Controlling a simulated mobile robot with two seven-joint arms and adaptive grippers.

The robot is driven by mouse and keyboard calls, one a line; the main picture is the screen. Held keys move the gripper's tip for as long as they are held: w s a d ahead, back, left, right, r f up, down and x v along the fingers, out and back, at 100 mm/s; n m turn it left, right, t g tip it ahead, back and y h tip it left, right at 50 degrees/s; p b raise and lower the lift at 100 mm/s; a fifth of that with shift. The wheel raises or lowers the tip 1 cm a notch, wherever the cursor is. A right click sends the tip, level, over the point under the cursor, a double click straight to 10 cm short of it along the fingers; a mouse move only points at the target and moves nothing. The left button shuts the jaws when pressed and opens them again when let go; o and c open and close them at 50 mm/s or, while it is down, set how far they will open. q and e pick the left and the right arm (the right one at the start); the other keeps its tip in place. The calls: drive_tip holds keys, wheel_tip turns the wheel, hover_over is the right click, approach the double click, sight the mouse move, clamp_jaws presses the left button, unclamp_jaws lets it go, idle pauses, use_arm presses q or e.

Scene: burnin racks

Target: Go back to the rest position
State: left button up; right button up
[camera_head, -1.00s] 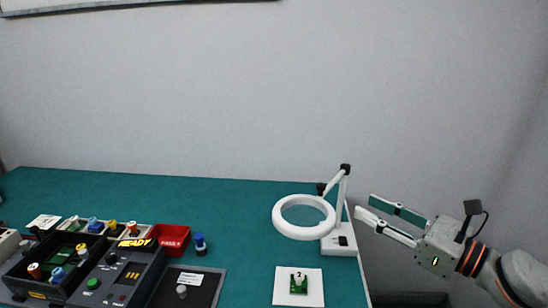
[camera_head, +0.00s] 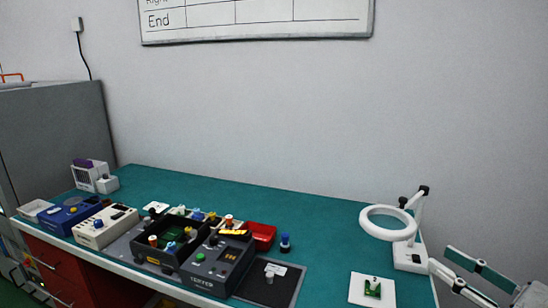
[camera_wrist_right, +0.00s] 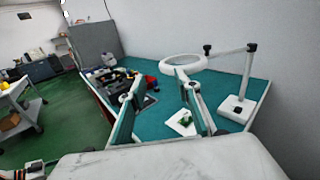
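My right gripper (camera_head: 462,275) shows at the lower right of the head view, beyond the right end of the table. Its two fingers are spread apart with nothing between them. The fingers also show in the right wrist view (camera_wrist_right: 158,95), open and empty, with the table behind them. My left gripper is not in the head view.
A green-topped table (camera_head: 330,225) carries a ring magnifier lamp (camera_head: 412,257) near its right end and a white pad (camera_head: 357,290) with a small green board (camera_head: 372,289). A black rack (camera_head: 150,262), a red bin (camera_head: 262,233) and several devices stand further left.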

drive_tip(key=s+a+f+n+g, duration=0.2)
drive_tip(key=s+a+f+n, duration=0.1)
drive_tip(key=f+n, duration=0.5)
drive_tip(key=s+a+f+n+g, duration=0.25)
drive_tip(key=f+n, duration=0.35)
drive_tip(key=n, duration=0.3)
drive_tip(key=s+a+f+n+g, duration=0.1)
drive_tip(key=s+a+f+n, duration=0.2)
drive_tip(key=f+n, duration=0.5)
drive_tip(key=s+d+f+n+g+h, duration=0.3)
drive_tip(key=d+f+n+h, duration=0.5)
drive_tip(key=d+n+h, duration=0.4)
drive_tip(key=w+a+f+m+t+y, duration=0.1)
drive_tip(key=a+f+y, duration=0.5)
drive_tip(key=a+f, duration=0.8)
drive_tip(key=shift+a+f+m+t, duration=0.35)
drive_tip(key=shift+a+m+t, duration=0.45)
drive_tip(key=shift+a+t, duration=0.4)
